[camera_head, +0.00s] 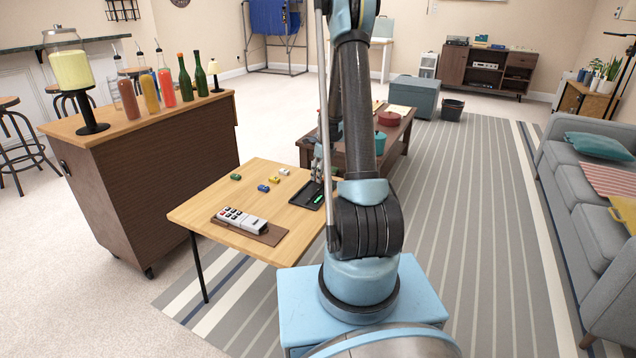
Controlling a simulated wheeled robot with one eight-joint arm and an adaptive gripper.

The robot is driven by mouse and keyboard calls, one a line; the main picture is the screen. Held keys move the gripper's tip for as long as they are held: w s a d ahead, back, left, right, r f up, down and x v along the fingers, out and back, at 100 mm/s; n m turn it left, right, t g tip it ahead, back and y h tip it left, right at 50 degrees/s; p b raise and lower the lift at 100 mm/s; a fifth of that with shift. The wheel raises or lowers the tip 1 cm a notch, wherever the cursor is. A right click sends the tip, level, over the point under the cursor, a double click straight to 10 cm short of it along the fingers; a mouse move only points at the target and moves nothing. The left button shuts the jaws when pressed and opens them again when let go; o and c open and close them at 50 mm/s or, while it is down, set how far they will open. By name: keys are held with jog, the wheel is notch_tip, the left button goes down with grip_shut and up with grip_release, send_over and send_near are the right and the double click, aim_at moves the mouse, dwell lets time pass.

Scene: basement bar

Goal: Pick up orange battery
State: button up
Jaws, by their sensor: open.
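I cannot make out an orange battery; it may be hidden or too small to tell. A small black tray (300,199) lies at the right side of the light wooden table (205,208), with a bright green piece (318,199) in it. My gripper (319,180) is small in view, just above the tray's right part and left of my arm. It is open, and I see nothing held in it. My arm hides the table's right edge and part of the tray.
Small green (236,177), blue (263,188) and yellow (274,179) objects and a white one (284,171) lie on the table. A white device with dark buttons (240,219) lies on a brown mat in front. A wooden bar cart (160,165) with bottles stands left.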

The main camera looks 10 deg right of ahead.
jog(key=shift+a+f, duration=0.1)
jog(key=shift+f, duration=0.5)
grip_shut()
jog(key=shift+r, duration=0.1)
